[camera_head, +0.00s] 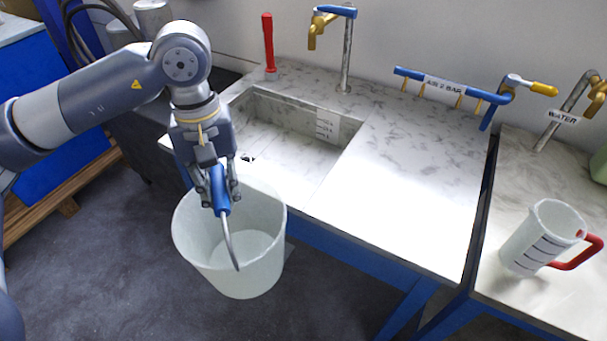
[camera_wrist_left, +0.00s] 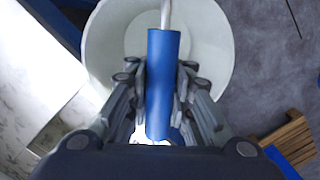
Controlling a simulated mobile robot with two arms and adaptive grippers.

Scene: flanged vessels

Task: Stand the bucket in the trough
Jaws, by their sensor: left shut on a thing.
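The white bucket (camera_head: 262,272) hangs upright, or close to it, in front of the counter's front edge, outside the trough. My left gripper (camera_head: 219,190) is shut on the blue grip of its wire handle, above the bucket's opening. The left wrist view shows the blue grip (camera_wrist_left: 160,85) between the fingers and the round bucket (camera_wrist_left: 108,50) beyond, looking empty. The trough (camera_head: 290,142) is a rectangular basin sunk in the marble counter, behind and right of the bucket; its visible floor is clear. My right gripper is not in view.
A blue-handled tap (camera_head: 346,55) stands behind the trough, with a red upright handle (camera_head: 268,45) to its left. The counter right of the trough is bare. A measuring jug (camera_head: 540,238) stands at the right. A wooden pallet (camera_head: 65,195) lies at the left.

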